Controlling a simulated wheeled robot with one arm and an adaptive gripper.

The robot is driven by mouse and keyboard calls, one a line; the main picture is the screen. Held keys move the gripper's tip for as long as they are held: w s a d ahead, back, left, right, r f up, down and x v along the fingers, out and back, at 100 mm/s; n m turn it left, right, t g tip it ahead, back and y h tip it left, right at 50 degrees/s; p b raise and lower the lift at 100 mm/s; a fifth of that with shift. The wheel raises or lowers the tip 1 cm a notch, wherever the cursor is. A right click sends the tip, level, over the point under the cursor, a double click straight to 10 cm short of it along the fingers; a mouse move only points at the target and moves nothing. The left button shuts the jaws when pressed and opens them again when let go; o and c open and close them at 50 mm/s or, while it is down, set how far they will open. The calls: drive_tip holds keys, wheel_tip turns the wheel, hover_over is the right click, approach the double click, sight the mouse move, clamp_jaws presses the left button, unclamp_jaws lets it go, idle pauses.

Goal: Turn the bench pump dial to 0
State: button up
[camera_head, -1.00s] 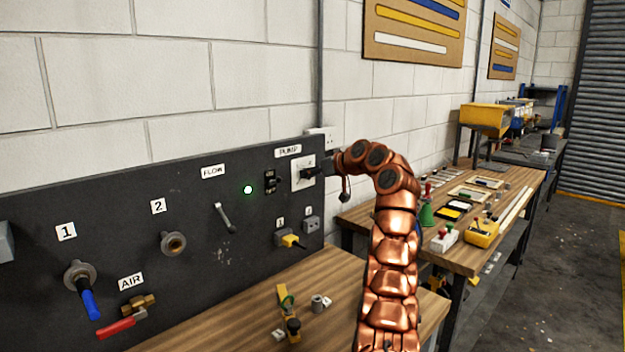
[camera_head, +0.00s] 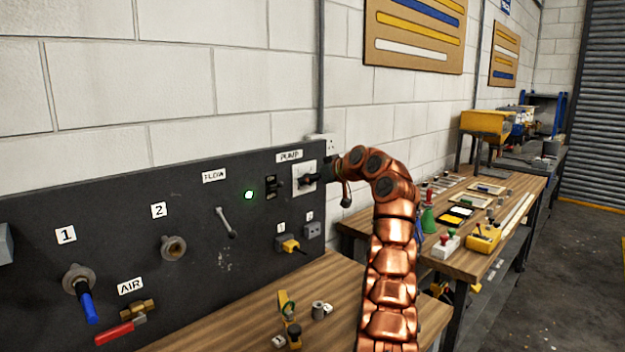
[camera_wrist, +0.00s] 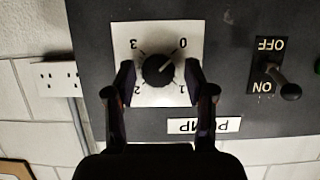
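The pump dial (camera_wrist: 158,70) is a round black knob on a white square plate (camera_wrist: 148,34) marked 0 to 3, seen upside down in the wrist view. A light pointer mark on the knob appears to face the upper right, toward the 0, but it is small. My gripper (camera_wrist: 160,76) is open, with one dark finger on each side of the knob and gaps between. In the head view my gripper (camera_head: 311,180) is at the dial plate (camera_head: 299,168), under the PUMP label (camera_head: 289,155), and covers part of it.
An OFF/ON toggle switch (camera_wrist: 279,80) sits beside the dial, with a green light (camera_head: 249,195) farther left. A FLOW lever (camera_head: 225,222) and valves share the dark panel (camera_head: 110,215). A wooden bench (camera_head: 240,310) with small parts lies below. A wall socket (camera_wrist: 58,78) is near.

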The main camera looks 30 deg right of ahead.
drive_tip(key=shift+d, duration=0.1)
drive_tip(key=v, duration=1.2)
idle(0.6)
